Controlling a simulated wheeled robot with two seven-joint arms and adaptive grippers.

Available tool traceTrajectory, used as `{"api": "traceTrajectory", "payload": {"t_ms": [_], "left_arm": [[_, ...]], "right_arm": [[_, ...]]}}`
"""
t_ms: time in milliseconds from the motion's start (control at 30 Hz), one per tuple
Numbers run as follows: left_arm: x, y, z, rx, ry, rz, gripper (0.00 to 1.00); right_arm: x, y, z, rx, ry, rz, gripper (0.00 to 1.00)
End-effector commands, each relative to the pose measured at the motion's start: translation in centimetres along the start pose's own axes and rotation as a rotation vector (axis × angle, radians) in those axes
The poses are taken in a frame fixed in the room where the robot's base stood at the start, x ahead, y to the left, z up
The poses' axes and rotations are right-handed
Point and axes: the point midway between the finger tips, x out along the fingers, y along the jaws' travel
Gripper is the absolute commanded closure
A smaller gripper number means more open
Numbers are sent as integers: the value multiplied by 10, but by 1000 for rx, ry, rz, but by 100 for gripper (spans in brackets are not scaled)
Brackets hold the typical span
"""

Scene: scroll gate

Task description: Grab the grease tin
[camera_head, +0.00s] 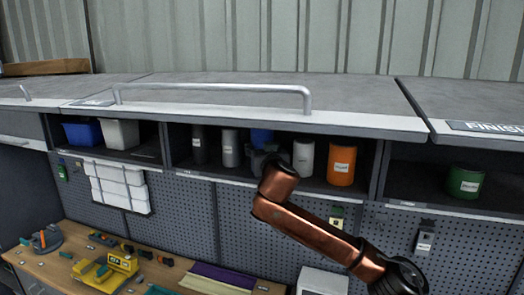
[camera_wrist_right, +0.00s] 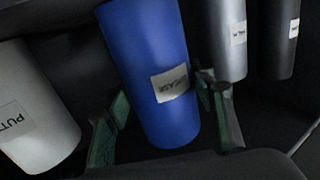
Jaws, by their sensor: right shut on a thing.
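The grease tin is a blue cylinder with a white label (camera_wrist_right: 150,60); in the head view its blue top (camera_head: 262,136) shows in the middle cubby, its lower part hidden behind my right gripper. My right gripper (camera_wrist_right: 163,98) has one green-padded finger on each side of the tin and is shut on it. In the head view the right gripper (camera_head: 262,157) reaches into the cubby between a grey tin and a white tin. I cannot tell whether the tin is touching the shelf. My left gripper is not in view.
A white tin labelled putty (camera_wrist_right: 32,110) and a grey tin (camera_wrist_right: 228,40) stand close on either side, with a dark tin (camera_wrist_right: 279,40) beyond. An orange tin (camera_head: 341,164) stands farther right. The raised cabinet door with its bar handle (camera_head: 215,88) is above the opening.

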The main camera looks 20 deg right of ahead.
Motion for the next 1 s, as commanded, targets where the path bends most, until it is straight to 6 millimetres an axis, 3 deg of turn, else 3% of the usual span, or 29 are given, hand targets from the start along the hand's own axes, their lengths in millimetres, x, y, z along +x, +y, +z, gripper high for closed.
{"api": "traceTrajectory", "payload": {"t_ms": [300,567,700,1000], "left_arm": [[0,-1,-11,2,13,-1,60],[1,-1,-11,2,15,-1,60],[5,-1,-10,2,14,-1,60],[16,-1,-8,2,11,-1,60]], "right_arm": [[0,0,0,0,-1,0,89],[0,0,-3,1,3,0,89],[-1,-1,-18,4,4,-1,89],[-1,-1,-75,5,5,-2,89]]}}
